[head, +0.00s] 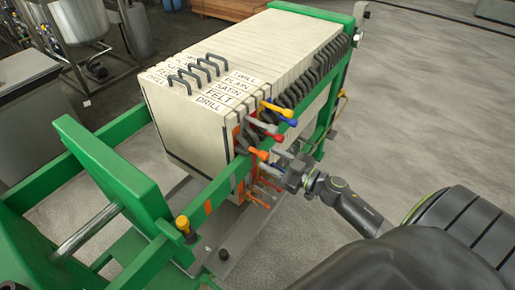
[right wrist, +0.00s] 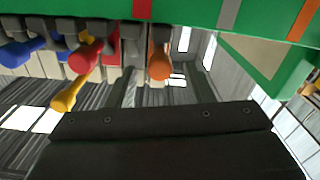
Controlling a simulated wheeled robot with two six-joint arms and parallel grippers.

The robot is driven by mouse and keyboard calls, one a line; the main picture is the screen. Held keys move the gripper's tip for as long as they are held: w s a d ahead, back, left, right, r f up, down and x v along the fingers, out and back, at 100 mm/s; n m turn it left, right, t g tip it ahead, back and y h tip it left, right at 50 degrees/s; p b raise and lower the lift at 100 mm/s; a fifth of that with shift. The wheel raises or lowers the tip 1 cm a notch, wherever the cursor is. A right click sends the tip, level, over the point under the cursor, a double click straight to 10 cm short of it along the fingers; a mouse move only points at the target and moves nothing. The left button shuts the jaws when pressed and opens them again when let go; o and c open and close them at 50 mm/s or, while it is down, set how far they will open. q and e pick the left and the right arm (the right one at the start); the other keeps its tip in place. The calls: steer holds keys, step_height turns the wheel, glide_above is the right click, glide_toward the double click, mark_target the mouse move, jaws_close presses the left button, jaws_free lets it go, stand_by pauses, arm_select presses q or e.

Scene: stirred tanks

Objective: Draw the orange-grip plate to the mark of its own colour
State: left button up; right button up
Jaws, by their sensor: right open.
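The orange grip (head: 258,154) is the nearest of the coloured grips on the side of the cream plate stack. It shows in the right wrist view (right wrist: 160,66), hanging just beyond my dark gripper body. An orange mark (head: 208,207) is on the green rail, nearer the front than that grip; the wrist view shows an orange mark at its upper right (right wrist: 301,20). My right gripper (head: 279,161) is open beside the rail, close to the orange grip, with no grip seen between its fingers. My left gripper is out of view.
Red (right wrist: 88,52), yellow (right wrist: 68,96) and blue (right wrist: 22,52) grips crowd beside the orange one. The green rail (right wrist: 185,12) also bears red (right wrist: 142,8) and grey (right wrist: 228,14) marks. A green end frame (head: 112,165) stands at left; a gap separates it from the plates.

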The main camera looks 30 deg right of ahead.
mark_target(257, 150)
steer(key=x, duration=0.6)
steer(key=shift+p, duration=0.4)
jaws_close()
